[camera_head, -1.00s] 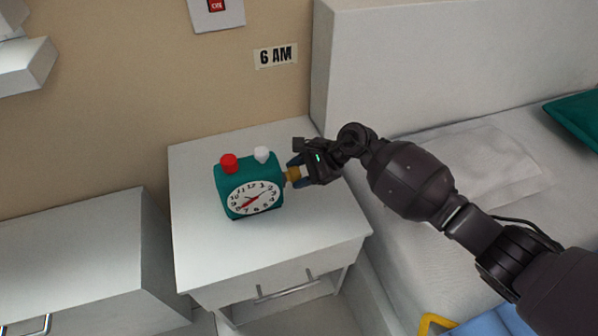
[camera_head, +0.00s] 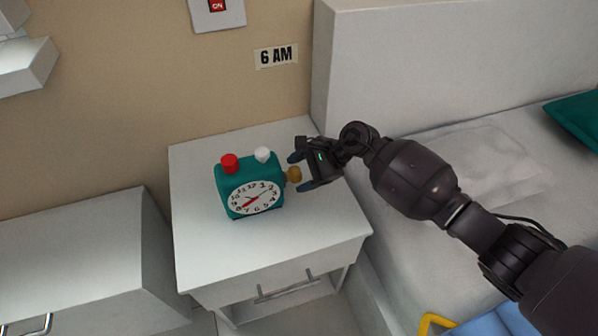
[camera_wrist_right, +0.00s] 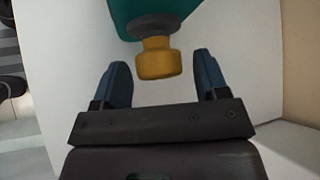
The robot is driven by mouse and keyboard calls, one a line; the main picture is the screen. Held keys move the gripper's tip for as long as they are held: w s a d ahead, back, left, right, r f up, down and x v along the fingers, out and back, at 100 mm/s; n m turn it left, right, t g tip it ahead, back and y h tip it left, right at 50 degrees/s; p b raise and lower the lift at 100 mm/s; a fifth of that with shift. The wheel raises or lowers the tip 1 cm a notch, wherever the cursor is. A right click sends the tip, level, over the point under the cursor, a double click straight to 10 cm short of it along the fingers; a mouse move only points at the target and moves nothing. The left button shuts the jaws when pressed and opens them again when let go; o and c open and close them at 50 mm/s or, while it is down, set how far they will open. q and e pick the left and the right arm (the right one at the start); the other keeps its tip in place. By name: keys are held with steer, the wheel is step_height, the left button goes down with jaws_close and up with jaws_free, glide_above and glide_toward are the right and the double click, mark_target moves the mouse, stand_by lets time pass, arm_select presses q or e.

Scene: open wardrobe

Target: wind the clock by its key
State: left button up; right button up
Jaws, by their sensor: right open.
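The green clock (camera_head: 249,186) stands on the white nightstand, with a white dial, red hands, a red button and a white button on top. Its yellow-brown key (camera_head: 294,174) sticks out of the right side. My right gripper (camera_head: 297,172) is open at the clock's right, its blue fingers spread to either side of the key's end. In the right wrist view the key (camera_wrist_right: 158,59) is at the top middle, just ahead of and between the open fingers (camera_wrist_right: 164,80), touching neither. The green clock body (camera_wrist_right: 155,10) is cut off at the top. My left gripper is not in view.
The nightstand top (camera_head: 290,235) is bare around the clock. A bed (camera_head: 460,165) lies to the right, under my right arm. A white cabinet (camera_head: 70,260) stands at left. A "6 AM" sign (camera_head: 276,55) and a switch plate (camera_head: 217,12) are on the wall.

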arm_select(q)
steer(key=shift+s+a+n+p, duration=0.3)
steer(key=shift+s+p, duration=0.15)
steer(key=shift+p, duration=0.4)
arm_select(e)
steer(key=v, duration=1)
steer(key=shift+r, duration=0.15)
steer(key=shift+d, duration=0.1)
